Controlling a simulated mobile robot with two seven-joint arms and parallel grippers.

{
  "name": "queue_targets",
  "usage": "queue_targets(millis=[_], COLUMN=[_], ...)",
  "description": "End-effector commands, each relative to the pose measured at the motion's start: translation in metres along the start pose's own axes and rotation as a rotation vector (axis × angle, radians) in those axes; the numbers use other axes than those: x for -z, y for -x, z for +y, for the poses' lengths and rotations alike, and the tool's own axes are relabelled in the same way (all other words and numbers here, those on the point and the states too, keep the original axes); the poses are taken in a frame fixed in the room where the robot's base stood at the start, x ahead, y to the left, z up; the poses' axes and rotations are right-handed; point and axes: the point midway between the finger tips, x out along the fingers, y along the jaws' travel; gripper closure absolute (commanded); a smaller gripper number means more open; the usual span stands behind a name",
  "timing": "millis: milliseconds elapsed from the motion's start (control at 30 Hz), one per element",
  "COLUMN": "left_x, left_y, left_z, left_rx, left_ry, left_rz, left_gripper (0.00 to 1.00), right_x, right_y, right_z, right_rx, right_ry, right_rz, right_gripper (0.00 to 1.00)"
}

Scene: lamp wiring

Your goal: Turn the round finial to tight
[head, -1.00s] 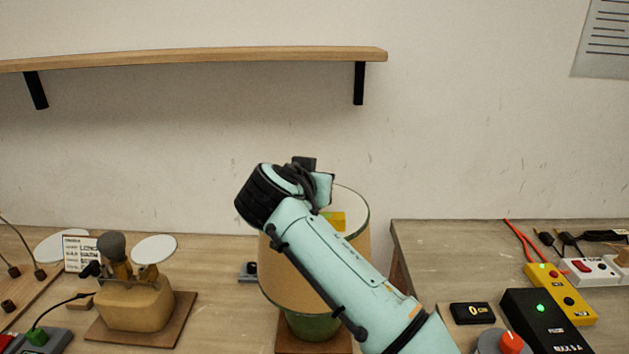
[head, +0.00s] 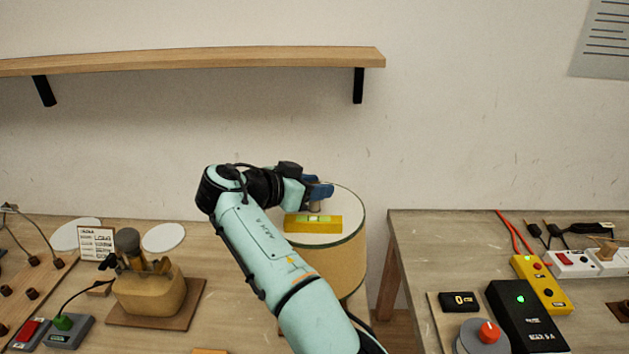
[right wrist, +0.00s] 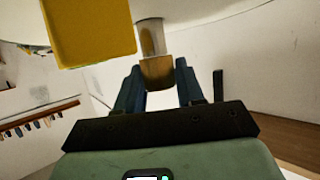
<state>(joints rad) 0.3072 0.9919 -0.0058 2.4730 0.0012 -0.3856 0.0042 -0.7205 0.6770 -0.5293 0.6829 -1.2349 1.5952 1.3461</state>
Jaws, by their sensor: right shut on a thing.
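The lamp's round shade (head: 340,262) is tan, with a pale flat top. The finial (right wrist: 158,72) is a tan-brown piece below a short grey cylinder in the right wrist view. In the head view, only a bit of the finial (head: 315,207) shows under the fingers. My right gripper (head: 318,192) has dark blue fingers over the shade's top and is shut on the finial. In the right wrist view, the fingers (right wrist: 160,84) stand on either side of it. Whether the finial is tight cannot be seen. My left gripper is not in view.
A yellow spirit level (head: 300,224) lies on the shade's top, close to the gripper. A black box (head: 522,318) and a yellow box (head: 545,287) are on the right table. A shelf (head: 200,62) hangs above.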

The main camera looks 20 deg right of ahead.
Motion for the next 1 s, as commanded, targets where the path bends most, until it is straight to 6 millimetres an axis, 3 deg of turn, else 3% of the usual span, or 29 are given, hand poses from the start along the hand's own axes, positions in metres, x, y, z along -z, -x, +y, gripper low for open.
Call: queue_targets(millis=[333, 367, 400, 433, 767, 1000], left_x=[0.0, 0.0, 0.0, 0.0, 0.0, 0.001], left_y=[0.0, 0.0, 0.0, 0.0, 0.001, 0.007], left_z=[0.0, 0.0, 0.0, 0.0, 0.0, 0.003], left_rx=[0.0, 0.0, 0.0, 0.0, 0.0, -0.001], left_ry=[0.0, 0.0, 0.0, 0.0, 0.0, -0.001], left_rz=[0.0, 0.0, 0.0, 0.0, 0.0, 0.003], left_gripper=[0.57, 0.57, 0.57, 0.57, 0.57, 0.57], right_x=[0.001, 0.001, 0.001, 0.001, 0.001, 0.002], right_y=[0.0, 0.0, 0.0, 0.0, 0.003, 0.039], right_z=[0.0, 0.0, 0.0, 0.0, 0.0, -0.001], right_rx=[-0.001, -0.001, -0.001, -0.001, 0.0, 0.004], right_ry=[-0.004, -0.004, -0.004, -0.004, -0.002, -0.002], right_rz=[0.003, 0.003, 0.003, 0.002, 0.001, 0.003], right_gripper=[0.93, 0.59, 0.46, 0.42, 0.42, 0.42])
